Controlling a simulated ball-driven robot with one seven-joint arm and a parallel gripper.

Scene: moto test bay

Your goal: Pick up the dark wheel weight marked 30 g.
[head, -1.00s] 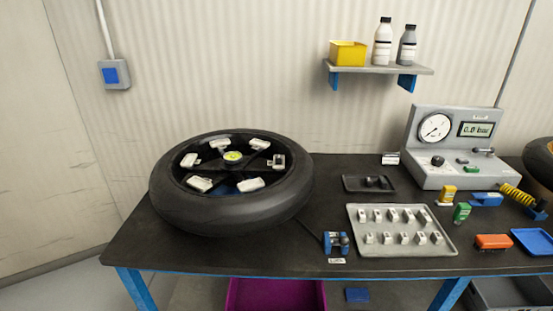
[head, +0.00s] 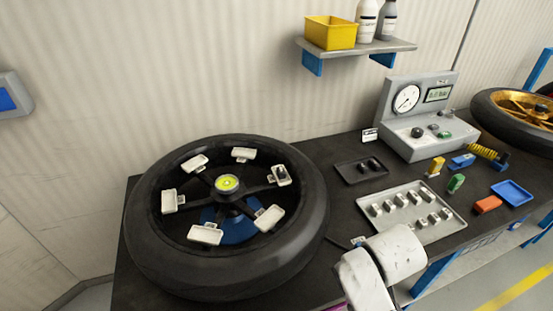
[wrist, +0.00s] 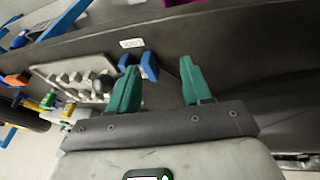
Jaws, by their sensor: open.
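Small dark weights (head: 368,165) sit in the black tray (head: 348,178) behind the grey tray. Another small dark piece (head: 282,173) sits on the right-hand pale pad inside the wheel. No 30 g marking can be read on any of them. My gripper (wrist: 158,66) shows in the wrist view with its two teal fingers apart and nothing held between them. It is above the bench's front part, near a blue block (wrist: 149,66). In the head view only my white arm shows at the bottom; the fingers are out of sight.
A grey tray (head: 394,237) holds several small weights. The large tyred wheel (head: 300,235) fills the bench's left. A gauge unit (head: 412,135) stands at the back. Yellow, green and orange pieces (head: 487,205) and a blue tray (head: 512,192) lie right.

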